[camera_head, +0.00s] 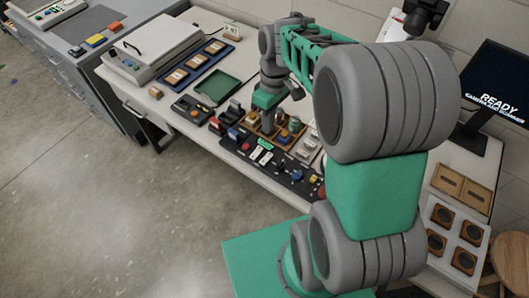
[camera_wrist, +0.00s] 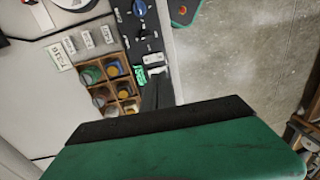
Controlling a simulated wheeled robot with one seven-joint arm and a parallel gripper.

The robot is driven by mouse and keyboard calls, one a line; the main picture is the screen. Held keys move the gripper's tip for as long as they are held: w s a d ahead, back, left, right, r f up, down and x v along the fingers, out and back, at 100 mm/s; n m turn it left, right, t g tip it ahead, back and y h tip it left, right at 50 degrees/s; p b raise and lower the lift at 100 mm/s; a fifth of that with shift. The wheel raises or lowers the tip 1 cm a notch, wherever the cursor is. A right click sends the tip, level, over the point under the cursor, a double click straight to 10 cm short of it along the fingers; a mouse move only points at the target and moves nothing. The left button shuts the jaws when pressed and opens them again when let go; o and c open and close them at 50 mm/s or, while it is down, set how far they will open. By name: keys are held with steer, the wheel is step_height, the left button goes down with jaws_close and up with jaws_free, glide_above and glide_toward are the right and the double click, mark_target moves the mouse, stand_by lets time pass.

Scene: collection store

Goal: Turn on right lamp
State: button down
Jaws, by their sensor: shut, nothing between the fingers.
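A dark control panel (camera_head: 284,172) lies along the front edge of the white table, with switches, a blue knob and buttons on it. It also shows in the wrist view (camera_wrist: 128,30), where a green key (camera_wrist: 140,76) and a white key (camera_wrist: 157,71) sit side by side. My gripper (camera_head: 266,131) points down over the panel's back edge in the head view. In the wrist view my gripper (camera_wrist: 156,80) is shut and empty, its dark fingertips right beside the two keys. I cannot tell whether they touch. I cannot make out which part is the right lamp.
A wooden compartment box (camera_wrist: 112,88) with several small jars stands beside the panel. A green tray (camera_head: 217,88), a blue tray (camera_head: 188,67) and a flatbed device (camera_head: 157,47) are further left. A monitor (camera_head: 497,85) stands at right. The floor in front is clear.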

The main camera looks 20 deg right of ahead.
mark_target(264, 161)
steer(key=f, duration=0.4)
steer(key=a+f+p, duration=0.1)
steer(key=f, duration=0.4)
steer(key=s+f+p, duration=0.1)
steer(key=f, duration=0.4)
steer(key=shift+s+a, duration=0.1)
steer(key=shift+a, duration=0.2)
